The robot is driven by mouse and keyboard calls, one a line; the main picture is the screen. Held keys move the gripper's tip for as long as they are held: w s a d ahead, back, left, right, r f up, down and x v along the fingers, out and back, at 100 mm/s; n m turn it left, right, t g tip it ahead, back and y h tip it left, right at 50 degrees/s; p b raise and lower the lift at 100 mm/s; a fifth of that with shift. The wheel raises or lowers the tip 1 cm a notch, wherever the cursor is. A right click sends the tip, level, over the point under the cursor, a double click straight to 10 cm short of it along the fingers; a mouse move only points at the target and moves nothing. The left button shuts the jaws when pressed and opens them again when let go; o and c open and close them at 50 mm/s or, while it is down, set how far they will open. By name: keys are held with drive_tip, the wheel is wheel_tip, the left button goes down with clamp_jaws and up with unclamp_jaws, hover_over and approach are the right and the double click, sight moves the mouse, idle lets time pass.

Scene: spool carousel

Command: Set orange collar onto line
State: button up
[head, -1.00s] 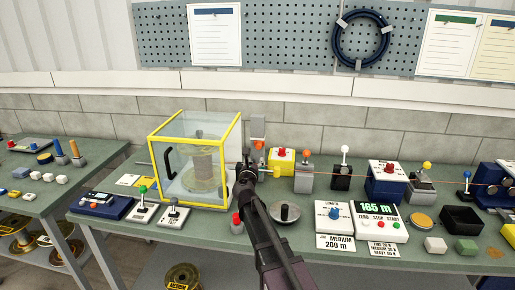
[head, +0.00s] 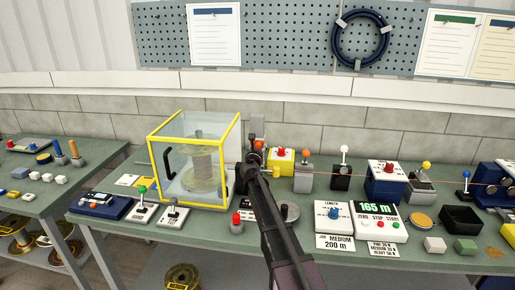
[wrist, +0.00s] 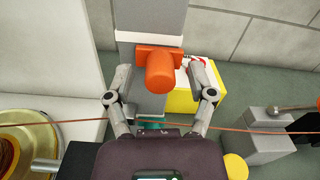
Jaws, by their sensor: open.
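The orange collar (wrist: 160,74), a short cylinder on a flat orange plate, sits against a grey post (wrist: 152,22) in the wrist view. It also shows as a small orange spot in the head view (head: 258,145). My gripper (wrist: 159,70) is open, with one finger on each side of the collar; I cannot tell whether either finger touches it. The thin orange line (wrist: 258,131) runs across the wrist view, nearer my palm than the collar. In the head view the line (head: 447,169) runs toward the right; my arm hides part of the area.
A clear, yellow-edged case (head: 167,183) with a spool stands left of my arm. A yellow box with a red button (head: 282,158) is close on the right, with levers beyond it. A dark round disc (head: 291,212) is partly behind my arm.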

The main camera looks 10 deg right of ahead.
clamp_jaws()
drive_tip(key=shift+r+p, duration=1.45)
unclamp_jaws()
drive_tip(key=shift+w+f, duration=0.1)
drive_tip(key=v, duration=1.2)
